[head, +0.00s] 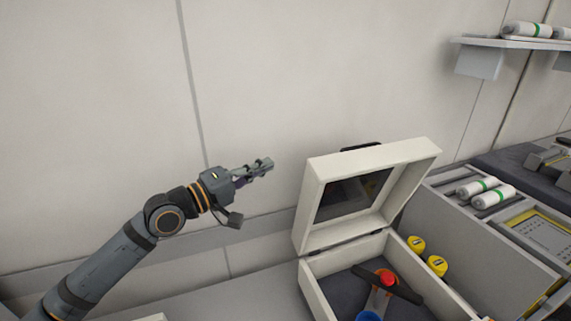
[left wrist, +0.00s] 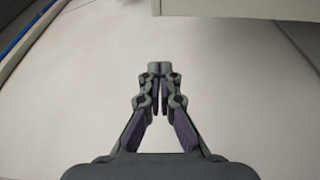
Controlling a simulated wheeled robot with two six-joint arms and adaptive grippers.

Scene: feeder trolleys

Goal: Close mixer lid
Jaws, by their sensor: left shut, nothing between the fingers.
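The mixer is a white box (head: 316,289) at the lower right of the head view. Its lid (head: 408,157) stands open, tilted up on its hinge side, with a dark window and a black handle (head: 361,147) on its top edge. Inside the box are a dark bar with a red knob (head: 388,278) and part of a blue item (head: 368,316). My left gripper (head: 266,164) is shut and empty, left of the raised lid and apart from it. Its closed fingertips (left wrist: 160,68) also show in the left wrist view. My right gripper is not in view.
Two yellow-topped items (head: 427,254) stand right of the mixer. Further right is a grey trolley holding white bottles with green bands (head: 486,191). A shelf (head: 510,43) hangs at the upper right. A plain wall lies behind; the space around my left gripper is clear.

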